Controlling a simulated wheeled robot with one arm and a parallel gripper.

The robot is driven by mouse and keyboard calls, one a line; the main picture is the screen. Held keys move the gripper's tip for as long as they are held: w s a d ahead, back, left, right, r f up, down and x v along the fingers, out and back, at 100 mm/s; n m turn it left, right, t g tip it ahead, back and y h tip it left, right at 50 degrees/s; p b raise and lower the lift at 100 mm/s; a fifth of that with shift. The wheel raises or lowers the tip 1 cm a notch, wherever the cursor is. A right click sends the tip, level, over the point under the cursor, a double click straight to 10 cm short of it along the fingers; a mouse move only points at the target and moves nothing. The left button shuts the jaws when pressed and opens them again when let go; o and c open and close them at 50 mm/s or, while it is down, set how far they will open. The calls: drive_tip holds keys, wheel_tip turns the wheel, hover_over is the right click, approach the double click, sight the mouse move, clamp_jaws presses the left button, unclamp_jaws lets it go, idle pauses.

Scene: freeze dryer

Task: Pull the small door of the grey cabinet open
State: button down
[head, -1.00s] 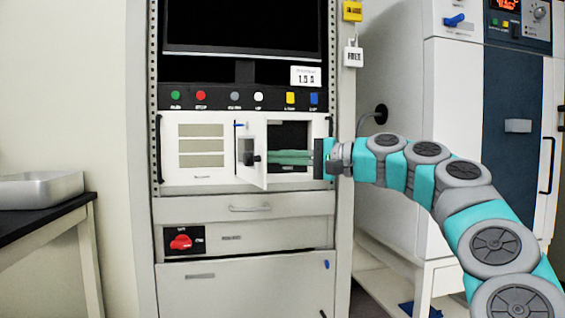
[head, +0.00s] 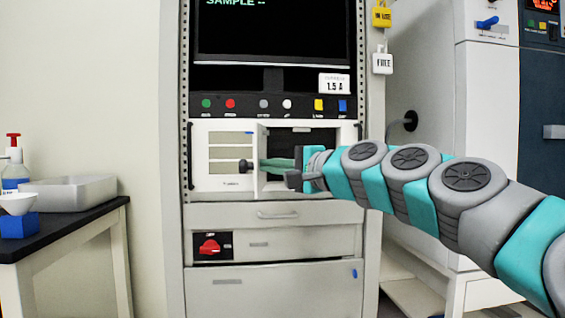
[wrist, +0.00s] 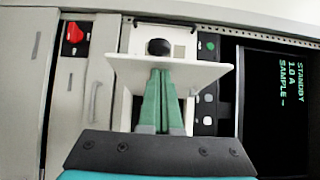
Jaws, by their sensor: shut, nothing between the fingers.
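The grey cabinet (head: 274,217) stands ahead in the head view. Its small white door (head: 258,178) is swung open and seen almost edge-on, with the dark compartment (head: 305,138) showing to its right. The dark knob (head: 245,165) is on the door's left, outer side. My gripper (head: 264,163) has its green fingers shut and empty, reaching from the right to the door's inner side. In the wrist view, the shut fingertips (wrist: 161,73) meet the white door panel (wrist: 205,72), and the knob (wrist: 158,47) shows beyond it. Exact contact is hard to tell.
A drawer with a red switch (head: 209,247) lies below the compartment. Buttons (head: 264,104) and a screen (head: 273,30) are above. At left, a dark table holds a metal tray (head: 70,192) and a blue block (head: 20,225). A white machine (head: 440,120) stands at right.

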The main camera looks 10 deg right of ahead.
drive_tip(key=shift+a, duration=0.85)
